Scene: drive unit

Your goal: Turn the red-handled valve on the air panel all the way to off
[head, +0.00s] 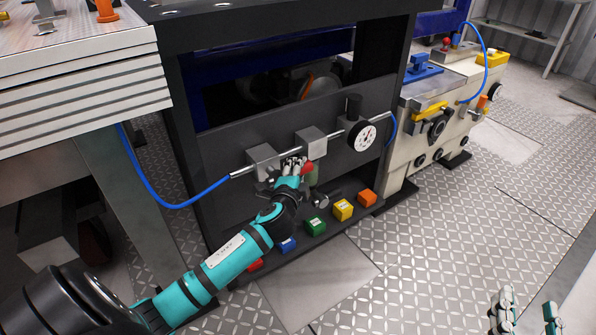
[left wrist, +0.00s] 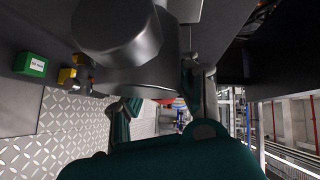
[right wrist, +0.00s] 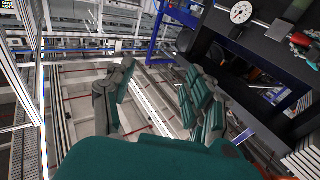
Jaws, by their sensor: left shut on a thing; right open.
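The red valve handle (head: 308,168) shows on the front of the dark air panel (head: 255,134), below the pipe and its grey blocks. My left gripper (head: 293,165) is at the handle and shut on it, covering most of it. In the left wrist view a sliver of red handle (right wrist: 300,39) is not clear, but the right wrist view shows the handle beside my left fingers. The handle's exact angle is hidden. My right gripper (head: 525,310) is open and empty at the lower right, far from the panel; its spread fingers (right wrist: 158,103) show in the right wrist view.
A white pressure gauge (head: 361,136) sits right of the valve. A blue hose (head: 178,205) runs in from the left. Several coloured blocks, including a green one (head: 316,226) and a yellow one (head: 343,210), line the panel's foot. The plated floor (head: 420,240) to the right is clear.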

